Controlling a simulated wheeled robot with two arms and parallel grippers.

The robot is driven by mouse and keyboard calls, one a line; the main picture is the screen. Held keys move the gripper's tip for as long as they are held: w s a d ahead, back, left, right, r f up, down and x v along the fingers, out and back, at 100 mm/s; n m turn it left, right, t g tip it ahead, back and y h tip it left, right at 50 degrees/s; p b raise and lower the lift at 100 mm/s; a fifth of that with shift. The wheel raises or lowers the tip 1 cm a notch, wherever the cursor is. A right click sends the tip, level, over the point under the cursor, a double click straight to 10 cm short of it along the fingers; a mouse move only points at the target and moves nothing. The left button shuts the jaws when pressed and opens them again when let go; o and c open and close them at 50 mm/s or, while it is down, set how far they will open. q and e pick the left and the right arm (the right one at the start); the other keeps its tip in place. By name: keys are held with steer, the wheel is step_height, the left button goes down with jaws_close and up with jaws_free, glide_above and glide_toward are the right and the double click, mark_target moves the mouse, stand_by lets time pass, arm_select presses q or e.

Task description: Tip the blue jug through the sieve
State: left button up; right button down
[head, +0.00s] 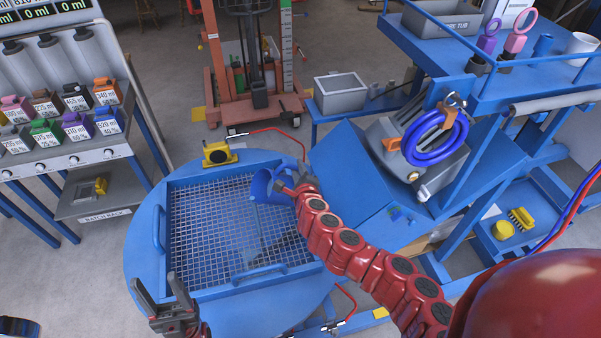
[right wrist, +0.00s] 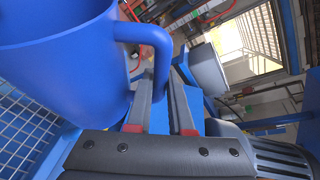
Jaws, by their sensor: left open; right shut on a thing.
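The blue jug (head: 268,187) hangs over the far right part of the sieve, and it looks tilted. My right gripper (head: 289,182) is shut on its handle; the right wrist view shows the fingers (right wrist: 160,95) at the handle beside the large jug body (right wrist: 60,60). The jug's contents are hidden. The sieve (head: 195,225) is a wire mesh in a blue square frame. A faint blue-grey patch shows on the mesh below the jug; I cannot tell if it is liquid or shadow. My left gripper (head: 156,282) is open and empty near the sieve's front left corner.
The sieve sits on a round blue top (head: 143,255). A yellow device (head: 218,153) stands at its back edge. A rack of coloured jugs (head: 60,125) stands left.

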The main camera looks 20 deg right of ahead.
mark_target(282, 176)
steer(key=shift+s+a+r+n+h+b, duration=0.15)
steer(key=shift+a+n+h+b, duration=0.4)
steer(key=shift+b, duration=0.45)
steer(key=shift+a+n+t+b, duration=0.4)
steer(key=shift+a+n+b, duration=0.25)
steer(key=shift+b, duration=0.1)
steer(key=shift+s+a+f+n+t+h+b, duration=0.1)
steer(key=shift+a+f+n+t+h+b, duration=0.1)
steer(key=shift+a+n, duration=0.25)
steer(key=shift+s+a+f+n+t+h+b, duration=0.1)
steer(key=shift+s+a+f+n+b, duration=0.1)
steer(key=shift+a+n, duration=0.25)
steer(key=shift+s+a+f+n+t+h+b, duration=0.1)
steer(key=shift+a+n+h+b, duration=0.15)
steer(key=shift+a, duration=0.25)
steer(key=shift+s+a+r+n, duration=0.1)
steer(key=shift+a+r+n, duration=0.1)
steer(key=shift+a+n, duration=0.4)
steer(key=shift+a+r+t+p, duration=0.1)
steer(key=shift+a+t+p, duration=0.15)
steer(key=shift+t+p, duration=0.05)
steer(key=shift+d, duration=0.1)
step_height(282, 176, up, 4)
steer(key=p, duration=0.4)
steer(key=shift+p, duration=0.3)
